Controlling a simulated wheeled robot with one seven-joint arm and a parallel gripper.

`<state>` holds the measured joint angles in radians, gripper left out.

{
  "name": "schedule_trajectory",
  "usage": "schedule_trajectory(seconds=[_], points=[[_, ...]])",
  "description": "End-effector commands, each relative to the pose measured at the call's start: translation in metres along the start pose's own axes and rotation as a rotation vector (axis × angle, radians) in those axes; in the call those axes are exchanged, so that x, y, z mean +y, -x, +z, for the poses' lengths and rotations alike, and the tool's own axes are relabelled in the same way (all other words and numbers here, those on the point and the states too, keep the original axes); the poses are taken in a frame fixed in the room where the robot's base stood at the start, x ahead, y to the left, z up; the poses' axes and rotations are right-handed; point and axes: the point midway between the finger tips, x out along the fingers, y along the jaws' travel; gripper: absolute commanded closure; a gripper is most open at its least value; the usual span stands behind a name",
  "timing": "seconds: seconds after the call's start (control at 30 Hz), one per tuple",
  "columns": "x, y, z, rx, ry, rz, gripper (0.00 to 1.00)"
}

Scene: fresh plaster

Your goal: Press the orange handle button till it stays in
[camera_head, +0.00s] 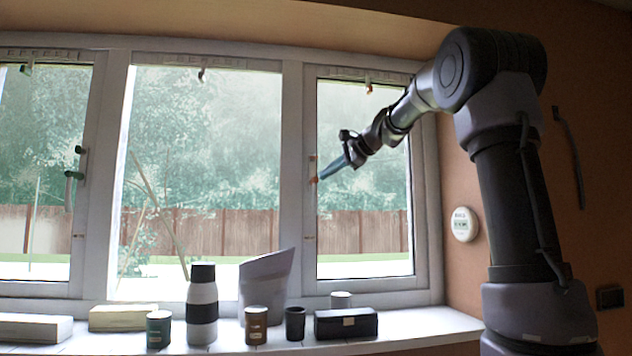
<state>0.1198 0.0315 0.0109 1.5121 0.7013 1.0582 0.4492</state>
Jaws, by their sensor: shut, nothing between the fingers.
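The orange handle button (314,180) shows as a small orange spot on the frame of the right window pane, at the handle's height. My gripper (324,177) reaches in from the right with its fingers shut and empty. Its blue-grey tips point down and left and are right beside the button in the picture. I cannot tell whether they touch it. Most of the handle around the button is too small to make out, and how far in the button sits cannot be seen.
A dark green handle (75,175) is on the left window. The sill (430,325) holds a striped bottle (202,305), a grey slanted container (266,282), several small cups and a black box (346,323). A round white device (464,224) is on the right wall.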

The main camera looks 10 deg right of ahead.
Motion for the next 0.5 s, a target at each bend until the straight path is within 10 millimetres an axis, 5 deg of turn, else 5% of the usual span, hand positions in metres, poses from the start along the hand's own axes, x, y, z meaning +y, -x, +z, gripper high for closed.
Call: schedule_trajectory(seconds=[0.5], points=[[-0.018, -0.026, -0.019, 0.000, 0.002, 0.001, 1.00]])
